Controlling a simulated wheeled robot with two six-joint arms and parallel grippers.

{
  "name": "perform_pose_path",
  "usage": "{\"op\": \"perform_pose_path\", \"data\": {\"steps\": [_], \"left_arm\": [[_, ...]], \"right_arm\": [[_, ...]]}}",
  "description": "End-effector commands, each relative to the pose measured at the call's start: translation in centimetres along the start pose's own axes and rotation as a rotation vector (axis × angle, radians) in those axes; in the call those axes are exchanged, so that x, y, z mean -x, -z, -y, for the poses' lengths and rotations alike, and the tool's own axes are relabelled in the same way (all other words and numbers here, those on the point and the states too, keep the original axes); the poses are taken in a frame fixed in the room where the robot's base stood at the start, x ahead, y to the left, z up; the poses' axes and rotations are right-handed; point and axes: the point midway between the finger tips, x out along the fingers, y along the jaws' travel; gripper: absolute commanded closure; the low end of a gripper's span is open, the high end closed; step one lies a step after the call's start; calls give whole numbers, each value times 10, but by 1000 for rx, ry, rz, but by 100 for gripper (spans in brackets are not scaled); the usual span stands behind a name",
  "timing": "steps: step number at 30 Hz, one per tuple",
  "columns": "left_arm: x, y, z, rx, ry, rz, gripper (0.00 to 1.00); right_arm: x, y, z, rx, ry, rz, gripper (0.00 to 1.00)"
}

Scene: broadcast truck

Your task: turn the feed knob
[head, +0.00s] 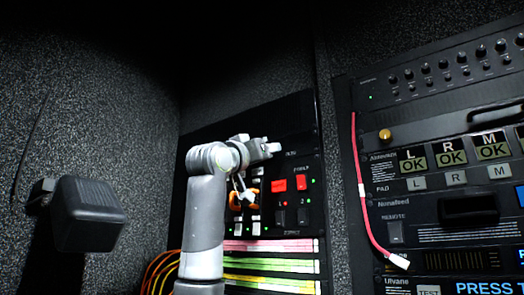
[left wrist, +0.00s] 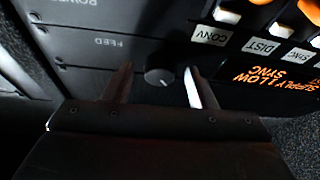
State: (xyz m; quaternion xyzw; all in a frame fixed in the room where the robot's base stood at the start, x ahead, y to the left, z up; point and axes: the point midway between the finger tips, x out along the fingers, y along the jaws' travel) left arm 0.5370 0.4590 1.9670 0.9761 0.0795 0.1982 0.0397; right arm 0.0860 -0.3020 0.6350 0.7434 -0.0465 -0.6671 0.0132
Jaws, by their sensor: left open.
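The feed knob (left wrist: 159,77) is a small round grey knob with a pale pointer mark, on a dark panel beside the "FEED" label (left wrist: 112,42) in the left wrist view. My left gripper (left wrist: 158,72) is open, with one finger on each side of the knob. Gaps show between the knob and both fingers; I cannot tell how deep the fingers reach around it. In the head view my left gripper (head: 270,148) is in front of the upper part of the dark rack panel, and I cannot make out the knob there. My right gripper is not in view.
Lit red buttons (head: 290,184) sit just right of my left arm. Orange-and-white connectors (head: 242,196) are close to the arm. A pink cable (head: 361,190) runs down the right rack. A black box (head: 88,214) juts from the left wall.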

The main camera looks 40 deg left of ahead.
Motion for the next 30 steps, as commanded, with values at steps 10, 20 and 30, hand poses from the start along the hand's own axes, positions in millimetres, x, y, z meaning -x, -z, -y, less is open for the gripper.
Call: {"op": "perform_pose_path", "data": {"steps": [10,20,30], "left_arm": [[0,0,0,0,0,0,87],[0,0,0,-26,-11,-1,93],[0,0,3,-216,-89,-6,93]], "right_arm": [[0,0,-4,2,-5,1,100],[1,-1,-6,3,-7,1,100],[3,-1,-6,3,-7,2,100]]}}
